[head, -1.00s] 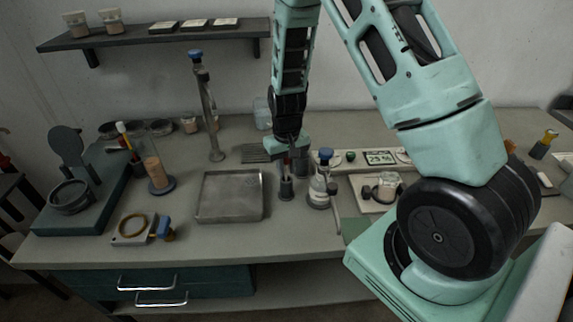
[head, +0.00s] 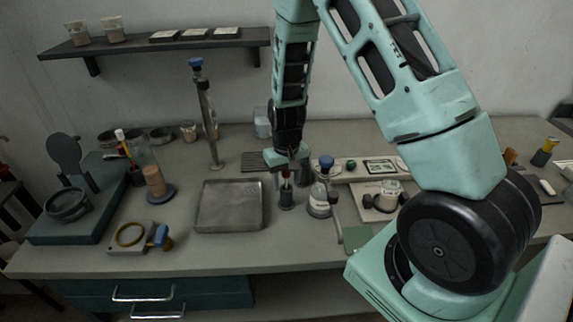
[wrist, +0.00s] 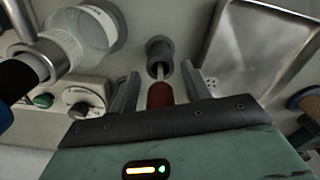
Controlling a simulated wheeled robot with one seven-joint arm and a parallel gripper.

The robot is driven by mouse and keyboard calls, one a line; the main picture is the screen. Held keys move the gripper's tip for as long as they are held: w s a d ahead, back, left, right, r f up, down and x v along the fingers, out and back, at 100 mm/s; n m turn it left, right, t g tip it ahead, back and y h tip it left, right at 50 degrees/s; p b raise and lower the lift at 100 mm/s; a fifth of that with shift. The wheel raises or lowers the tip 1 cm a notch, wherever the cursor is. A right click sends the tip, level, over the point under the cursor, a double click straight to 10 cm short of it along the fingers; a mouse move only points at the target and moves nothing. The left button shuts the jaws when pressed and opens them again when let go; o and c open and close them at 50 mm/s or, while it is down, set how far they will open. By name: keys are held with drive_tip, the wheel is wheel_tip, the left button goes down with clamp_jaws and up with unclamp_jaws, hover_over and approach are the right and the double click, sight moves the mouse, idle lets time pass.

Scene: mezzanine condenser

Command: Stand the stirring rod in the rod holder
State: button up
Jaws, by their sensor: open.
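The stirring rod (wrist: 159,70) has a pale thin shaft and a dark red end (wrist: 158,95). Its shaft runs down into the opening of the dark round rod holder (wrist: 160,47) in the wrist view. The holder (head: 286,198) stands on the bench in the head view, with the rod's red end (head: 285,173) above it. My gripper (wrist: 162,75) is open, with its fingers on either side of the red end and a gap on each side. In the head view my gripper (head: 287,167) is directly above the holder. How deep the rod sits is hidden.
A square metal tray (head: 229,224) lies just left of the holder. A glass bottle with a blue cap (head: 320,196) stands close on the right. A tall metal post (head: 210,125) rises behind the tray. A white device with a display (head: 380,167) sits farther right.

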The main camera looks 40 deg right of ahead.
wheel_tip(320, 180, up, 17)
drive_tip(key=b, duration=0.2)
drive_tip(key=shift+b, duration=0.35)
drive_tip(key=shift+a, duration=0.15)
